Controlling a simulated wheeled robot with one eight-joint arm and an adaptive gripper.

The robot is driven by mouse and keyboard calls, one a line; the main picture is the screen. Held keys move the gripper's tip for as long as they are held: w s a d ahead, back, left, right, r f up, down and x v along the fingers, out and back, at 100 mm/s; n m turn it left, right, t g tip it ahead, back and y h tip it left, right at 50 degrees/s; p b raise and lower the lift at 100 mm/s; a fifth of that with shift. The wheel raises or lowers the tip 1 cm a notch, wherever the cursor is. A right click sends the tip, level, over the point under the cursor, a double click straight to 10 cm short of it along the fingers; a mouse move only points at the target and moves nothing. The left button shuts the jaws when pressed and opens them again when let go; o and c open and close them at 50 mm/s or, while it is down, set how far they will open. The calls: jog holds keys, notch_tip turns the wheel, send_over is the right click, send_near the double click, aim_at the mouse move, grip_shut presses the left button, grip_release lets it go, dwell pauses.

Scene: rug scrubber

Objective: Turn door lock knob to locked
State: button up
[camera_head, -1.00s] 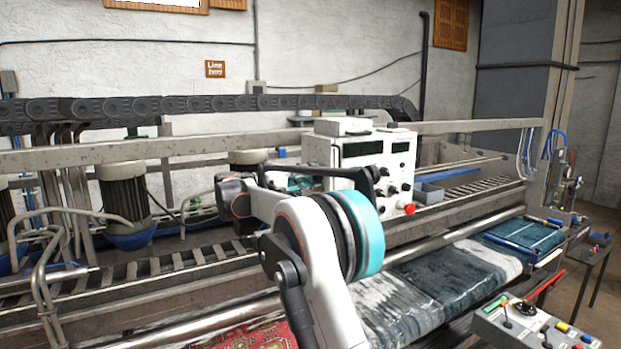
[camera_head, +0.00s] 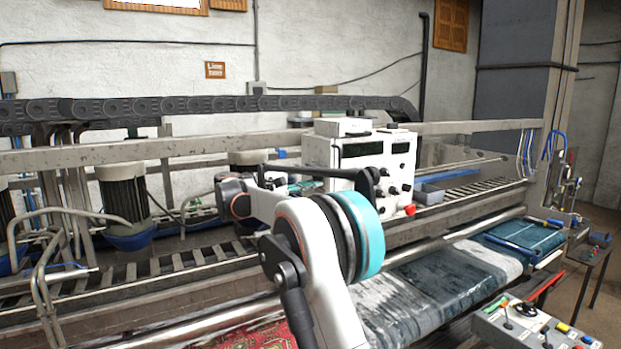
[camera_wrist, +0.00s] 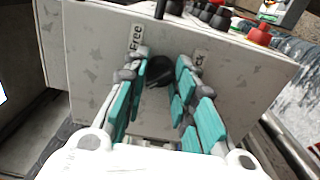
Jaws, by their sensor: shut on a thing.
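The door lock knob (camera_wrist: 158,72) is a round black knob on a pale grey, stained panel (camera_wrist: 95,85) in the wrist view. A "Free" label (camera_wrist: 136,37) is at its upper left, and a second label (camera_wrist: 199,58) at its right is partly covered by a finger. My gripper (camera_wrist: 162,63) has teal-padded fingers on both sides of the knob and is shut on it. The lower part of the knob and its pointer direction cannot be made out. In the head view my arm hides the knob, in front of the white control box (camera_head: 320,152).
Black knobs (camera_wrist: 213,15) and a red button (camera_wrist: 259,34) are close above the panel; the red button also shows in the head view (camera_head: 409,210). A metal roller, a dark wet rug (camera_head: 425,285) and a button console (camera_head: 530,325) are at the right front.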

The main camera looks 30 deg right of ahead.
jog(key=o, duration=1.1)
jog(key=shift+w, duration=0.1)
jog(key=a, duration=1.2)
jog(key=shift+s, duration=0.25)
